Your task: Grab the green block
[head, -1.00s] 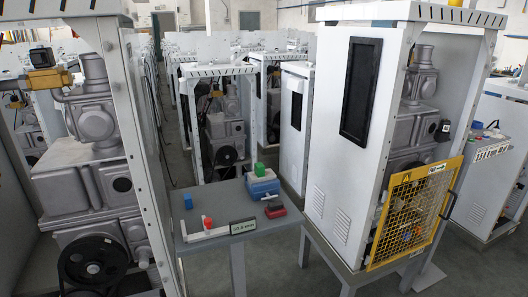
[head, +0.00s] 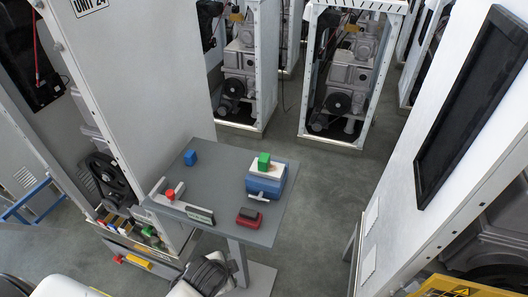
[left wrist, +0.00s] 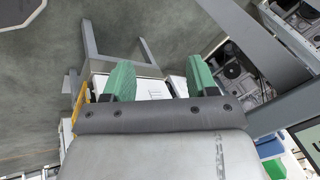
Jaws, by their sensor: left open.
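The green block (head: 264,158) sits on the white top of a blue box-like device (head: 267,182) on the grey table (head: 225,170) in the head view. My left gripper (left wrist: 160,80) shows in the left wrist view with its two green fingers spread apart and nothing between them. Its fingers do not show in the head view, and the green block is not between them. A pale arm part of mine is at the bottom of the head view, in front of the table. My right gripper is in neither view.
A tall white cabinet (head: 135,75) stands close at left, another (head: 440,110) at right. Open floor (head: 335,170) lies between.

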